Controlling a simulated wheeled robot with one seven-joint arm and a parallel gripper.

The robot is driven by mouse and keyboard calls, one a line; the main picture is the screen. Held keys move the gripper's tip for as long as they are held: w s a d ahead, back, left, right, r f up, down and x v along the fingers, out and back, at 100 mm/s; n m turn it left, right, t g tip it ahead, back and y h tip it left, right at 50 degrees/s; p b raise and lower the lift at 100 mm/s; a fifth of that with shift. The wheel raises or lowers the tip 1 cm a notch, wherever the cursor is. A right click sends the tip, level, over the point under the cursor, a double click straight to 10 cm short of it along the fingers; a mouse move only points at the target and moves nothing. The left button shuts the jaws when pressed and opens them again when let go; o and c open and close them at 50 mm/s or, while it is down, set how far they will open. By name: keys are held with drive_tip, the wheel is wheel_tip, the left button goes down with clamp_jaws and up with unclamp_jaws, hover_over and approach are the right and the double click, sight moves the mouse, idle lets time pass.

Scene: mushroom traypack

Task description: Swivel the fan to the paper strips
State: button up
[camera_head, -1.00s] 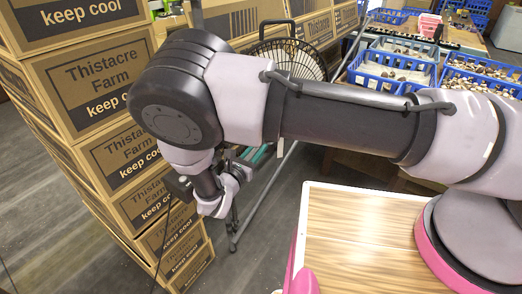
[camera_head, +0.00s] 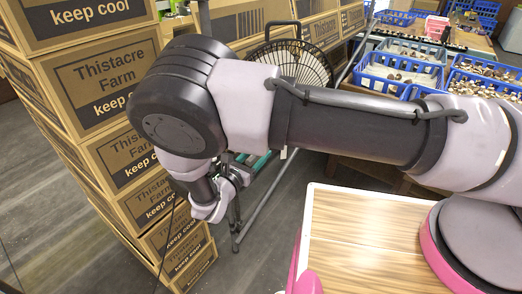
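The fan (camera_head: 302,62) has a round dark wire cage with a handle on top. It stands behind my arm, and my arm hides its lower part. I cannot make out the paper strips in this view. My gripper (camera_head: 212,212) hangs below the big black joint of my arm, left of the fan and nearer to me. Its fingers are small and partly hidden, so I cannot tell whether they are open or shut.
Stacked cardboard boxes (camera_head: 105,88) stand close on the left, beside my arm. Blue crates (camera_head: 400,68) of mushrooms stand at the back right. A metal stand leg (camera_head: 265,200) runs down behind my gripper. Grey floor (camera_head: 50,215) is open at the lower left.

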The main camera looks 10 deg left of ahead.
sight(248, 163)
drive_tip(key=v, duration=0.8)
drive_tip(key=shift+s+a, duration=0.1)
drive_tip(key=shift+s, duration=0.15)
